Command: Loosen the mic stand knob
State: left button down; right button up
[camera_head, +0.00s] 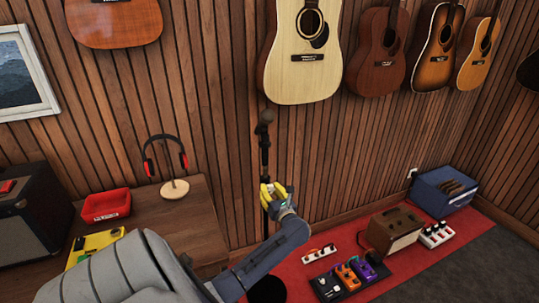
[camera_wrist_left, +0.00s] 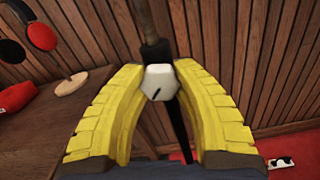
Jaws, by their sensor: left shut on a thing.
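The mic stand (camera_head: 264,157) is a thin dark upright pole with a microphone (camera_head: 266,116) at its top, in front of the wooden wall. In the left wrist view the stand's pole (camera_wrist_left: 149,22) comes down from the top, and the knob (camera_wrist_left: 160,80) is a pale faceted piece with a dark mark. My left gripper (camera_head: 272,190) reaches the stand partway down; its yellow fingers (camera_wrist_left: 160,84) are shut on the knob, one at each side. In the head view the fingers mostly hide the knob. My right gripper is in neither view.
A wooden table (camera_head: 200,222) at left holds a headphone stand (camera_head: 174,188), headphones (camera_head: 166,152) and a red tray (camera_head: 106,205). Guitars, including a pale one (camera_head: 300,70), hang on the wall above. Effect pedals (camera_head: 347,275) and an amplifier (camera_head: 394,231) stand on the red carpet at right.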

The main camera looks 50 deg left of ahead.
pick_arm(q)
jog(key=m, duration=0.5)
jog(key=shift+s+f+m, duration=0.1)
jog(key=shift+f+m, duration=0.1)
jog(key=shift+m, duration=0.1)
dwell(0.5)
jog(key=c, duration=1.5)
grip_release()
jog(key=o, duration=0.6)
jog(key=shift+r, duration=0.1)
jog(key=v, duration=1.2)
